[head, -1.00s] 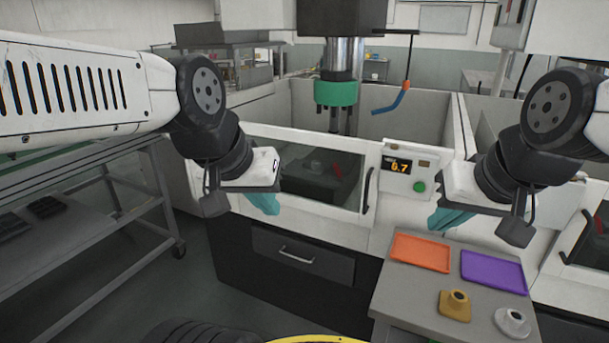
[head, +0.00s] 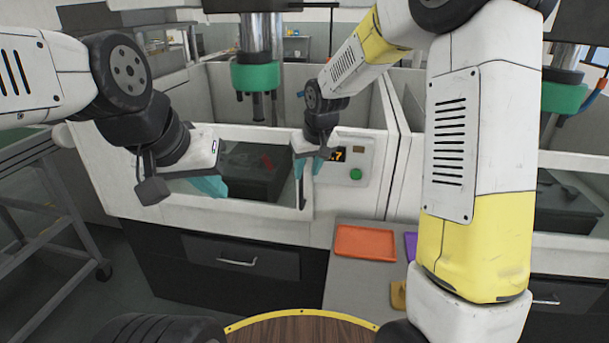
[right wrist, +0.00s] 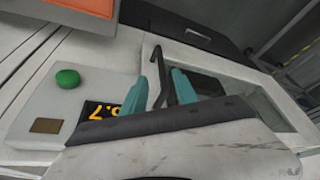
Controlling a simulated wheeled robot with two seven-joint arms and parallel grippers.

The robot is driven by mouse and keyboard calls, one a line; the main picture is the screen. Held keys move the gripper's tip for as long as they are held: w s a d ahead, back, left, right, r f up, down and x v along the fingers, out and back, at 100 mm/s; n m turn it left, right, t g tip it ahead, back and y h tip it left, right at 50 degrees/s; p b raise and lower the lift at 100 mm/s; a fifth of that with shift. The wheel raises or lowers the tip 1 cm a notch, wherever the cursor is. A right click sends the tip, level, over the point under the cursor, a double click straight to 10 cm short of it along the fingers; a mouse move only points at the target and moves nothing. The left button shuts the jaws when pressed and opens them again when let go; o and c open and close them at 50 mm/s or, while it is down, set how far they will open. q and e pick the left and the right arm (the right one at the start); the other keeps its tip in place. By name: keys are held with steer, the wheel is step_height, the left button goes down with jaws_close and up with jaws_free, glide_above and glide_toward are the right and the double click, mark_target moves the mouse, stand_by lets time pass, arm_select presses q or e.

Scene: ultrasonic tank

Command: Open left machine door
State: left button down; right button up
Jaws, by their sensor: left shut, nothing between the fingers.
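The left machine's door (head: 255,178) has a dark window in a white frame and appears shut. My left gripper (head: 218,190) is shut and empty in front of the door window's left part.
A panel with a display and green button (head: 356,174) is right of the handle. A grey side table with an orange tray (head: 365,241) stands below. A drawer (head: 240,257) lies under the door. A shelf cart (head: 50,225) stands at left.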

mark_target(302, 183)
steer(key=shift+w+a+f, duration=0.35)
steer(key=shift+w+f, duration=0.25)
steer(key=shift+f, duration=0.15)
steer(key=x, duration=0.7)
steer(key=shift+f, duration=0.1)
jaws_close()
stand_by(0.7)
